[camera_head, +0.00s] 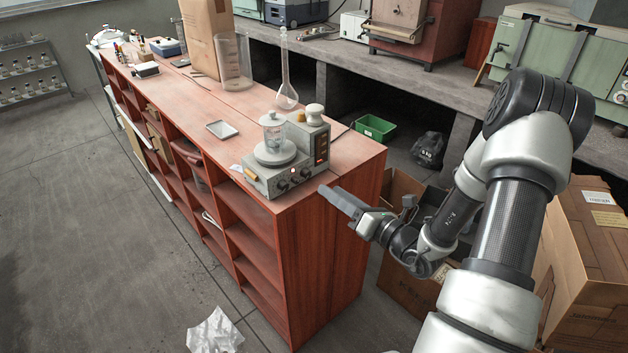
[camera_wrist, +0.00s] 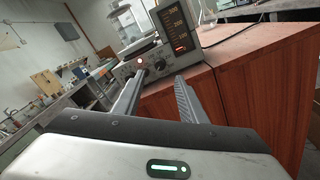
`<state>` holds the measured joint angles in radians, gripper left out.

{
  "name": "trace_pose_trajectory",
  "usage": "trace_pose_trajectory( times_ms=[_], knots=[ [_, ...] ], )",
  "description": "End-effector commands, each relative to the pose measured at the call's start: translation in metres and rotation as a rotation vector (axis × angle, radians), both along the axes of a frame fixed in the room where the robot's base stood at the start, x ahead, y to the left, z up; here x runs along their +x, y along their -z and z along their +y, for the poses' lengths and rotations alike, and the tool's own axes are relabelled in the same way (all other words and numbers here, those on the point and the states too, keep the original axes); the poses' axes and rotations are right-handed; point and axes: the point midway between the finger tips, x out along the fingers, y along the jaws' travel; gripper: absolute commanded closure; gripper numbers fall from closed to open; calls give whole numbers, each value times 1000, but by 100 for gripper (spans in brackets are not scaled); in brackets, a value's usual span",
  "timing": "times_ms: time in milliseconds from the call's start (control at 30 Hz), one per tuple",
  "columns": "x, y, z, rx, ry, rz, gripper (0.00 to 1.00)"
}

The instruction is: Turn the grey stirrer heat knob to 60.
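The grey stirrer (camera_head: 262,182) stands on the near right corner of the red-brown bench, with a glass beaker (camera_head: 274,132) on its round plate. Its front panel carries dark knobs; one knob (camera_wrist: 160,65) shows between my fingertips in the wrist view, beside a lit red lamp (camera_wrist: 139,61). I cannot read the knob's setting or tell which knob is for heat. A dark scale (camera_wrist: 175,28) with a lit red bar near its bottom is above the panel. My gripper (camera_head: 326,191) is open and empty, just right of the stirrer, and also shows in the wrist view (camera_wrist: 160,77), apart from the panel.
A tall flask (camera_head: 287,95) stands behind the stirrer, and a small grey tray (camera_head: 222,129) lies left of it. The bench's right end (camera_head: 335,250) drops to the floor below my gripper. Cardboard boxes (camera_head: 590,245) stand at the right.

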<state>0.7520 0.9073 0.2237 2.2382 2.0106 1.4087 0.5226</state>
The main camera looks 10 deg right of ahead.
Motion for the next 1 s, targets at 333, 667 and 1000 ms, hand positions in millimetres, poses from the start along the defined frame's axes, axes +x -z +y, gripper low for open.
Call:
trace_pose_trajectory(
  times_ms=[333,667,1000],
  knots=[
    [57,0,34,-2,-3,-2,62],
    [71,0,41,0,-1,1,62],
    [71,0,41,-1,-1,0,92]
  ],
)
